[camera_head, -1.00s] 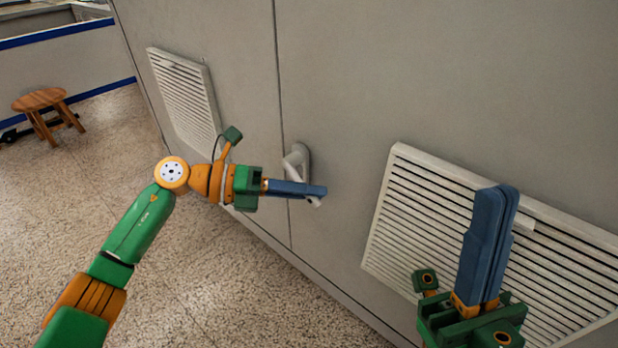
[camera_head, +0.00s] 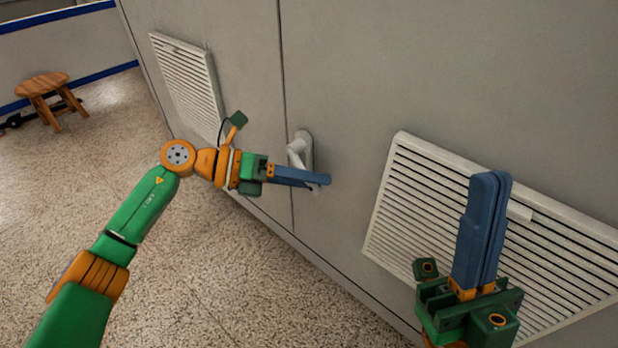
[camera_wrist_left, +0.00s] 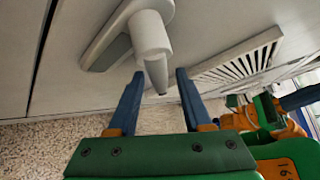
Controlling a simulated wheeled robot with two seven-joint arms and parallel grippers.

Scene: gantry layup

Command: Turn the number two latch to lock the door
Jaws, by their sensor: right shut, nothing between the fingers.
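A pale grey lever latch (camera_head: 299,150) sits on the grey cabinet door (camera_head: 240,60), near the vertical seam. No number shows on it. My left gripper (camera_head: 326,180) is at the latch, and its blue fingers cover the lever's lower part in the head view. In the left wrist view its fingers (camera_wrist_left: 160,74) are spread, with the lever's tapered end (camera_wrist_left: 156,74) in the gap between the fingertips. Contact cannot be made out. My right gripper (camera_head: 491,176) has its blue fingers together, pointing up in front of the right vent, with nothing held.
A slatted vent (camera_head: 410,190) is on the right panel behind my right gripper. Another vent (camera_head: 185,80) is on the left panel. A wooden stool (camera_head: 43,84) stands far left on the speckled floor (camera_head: 250,280), which is clear below the latch.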

